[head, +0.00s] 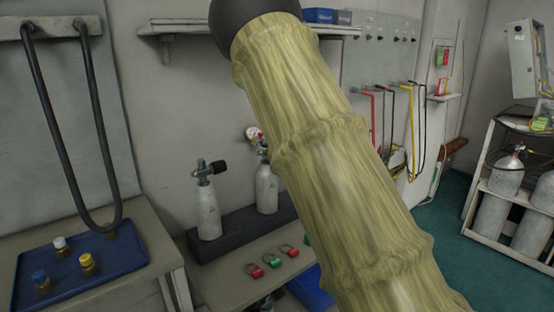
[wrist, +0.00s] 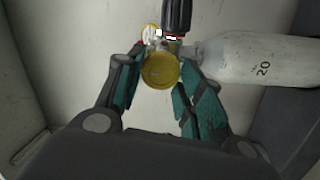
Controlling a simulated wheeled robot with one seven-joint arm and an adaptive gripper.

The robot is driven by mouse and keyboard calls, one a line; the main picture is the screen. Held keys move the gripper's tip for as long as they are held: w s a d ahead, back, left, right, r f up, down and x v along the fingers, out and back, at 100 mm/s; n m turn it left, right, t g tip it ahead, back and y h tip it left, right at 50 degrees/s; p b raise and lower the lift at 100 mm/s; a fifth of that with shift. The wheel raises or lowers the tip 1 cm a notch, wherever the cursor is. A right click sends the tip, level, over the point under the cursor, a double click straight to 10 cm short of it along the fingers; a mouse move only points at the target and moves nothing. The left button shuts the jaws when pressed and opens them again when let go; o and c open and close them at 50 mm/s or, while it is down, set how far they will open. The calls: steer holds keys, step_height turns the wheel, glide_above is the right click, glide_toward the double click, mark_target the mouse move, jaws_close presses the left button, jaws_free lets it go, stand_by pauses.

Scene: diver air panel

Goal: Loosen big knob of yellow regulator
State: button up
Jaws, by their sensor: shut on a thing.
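The big round yellow knob (wrist: 160,71) of the regulator faces the wrist camera, in the upper middle of the wrist view. My gripper (wrist: 160,68) has one teal-padded finger on each side of it and is shut on it. The regulator's small gauge (wrist: 151,33) shows just beyond the knob, beside a black valve handwheel (wrist: 177,14). In the head view the gauge (head: 251,133) shows at the edge of my arm, above the right-hand cylinder (head: 267,188). My arm hides the yellow knob and my gripper there.
A second grey cylinder (head: 208,212) stands to the left on a dark base (head: 226,238). Several shackles with red and green pins (head: 272,261) lie on the bench in front. A blue tray (head: 120,262) holds small fittings at left. A shelf (head: 180,27) runs above.

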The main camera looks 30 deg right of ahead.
steer(key=shift+f, duration=0.1)
stand_by(0.5)
steer(key=o, duration=1)
steer(key=shift+o, duration=0.2)
steer(key=s, duration=1.2)
steer(key=shift+a, duration=0.45)
